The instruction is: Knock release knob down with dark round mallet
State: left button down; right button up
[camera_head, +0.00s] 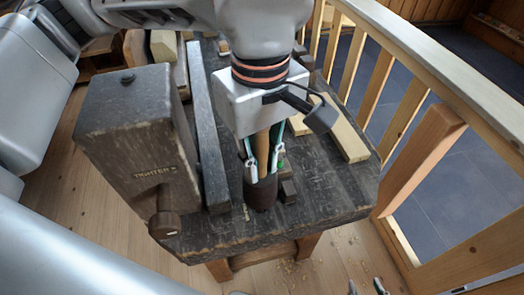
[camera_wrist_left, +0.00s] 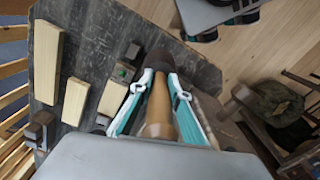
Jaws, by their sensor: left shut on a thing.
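My left gripper (camera_head: 262,165) points down over the bench and is shut on the tan handle of the mallet (camera_head: 262,142). The mallet's dark round head (camera_head: 261,193) hangs below the fingers, close above or touching the bench top; I cannot tell which. The wrist view shows the handle (camera_wrist_left: 160,105) between teal finger pads. A dark block marked "TIGHTER" (camera_head: 140,130) stands left of the mallet. It has a small black knob (camera_head: 128,77) on top and a brown round knob (camera_head: 164,224) low in front. Neither is labelled release. My right gripper (camera_head: 366,288) is at the bottom edge, empty, fingertips apart.
The dark workbench (camera_head: 325,200) carries a long grey bar (camera_head: 207,130) between block and mallet, pale wood strips (camera_head: 345,135) at right, and small dark blocks (camera_head: 288,190) beside the mallet head. A wooden railing (camera_head: 430,70) runs along the right. The bench's front right is clear.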

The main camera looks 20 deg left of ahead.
pick_arm(q)
jog(key=shift+f, duration=0.5)
jog(key=shift+r, duration=0.15)
pick_arm(e)
jog(key=shift+s+f, duration=0.3)
jog(key=shift+f, duration=0.2)
pick_arm(q)
jog(key=shift+r, duration=0.1)
pick_arm(e)
jog(key=shift+w+r, duration=0.15)
jog(key=shift+r, duration=0.1)
pick_arm(q)
jog(key=shift+r+p, duration=0.85)
jog(key=shift+r, duration=0.75)
jog(key=shift+f, duration=0.1)
pick_arm(e)
jog(key=r, duration=0.1)
jog(key=w+r, duration=0.1)
jog(key=shift+w+r+t, duration=0.2)
jog(key=shift+r+t, duration=0.1)
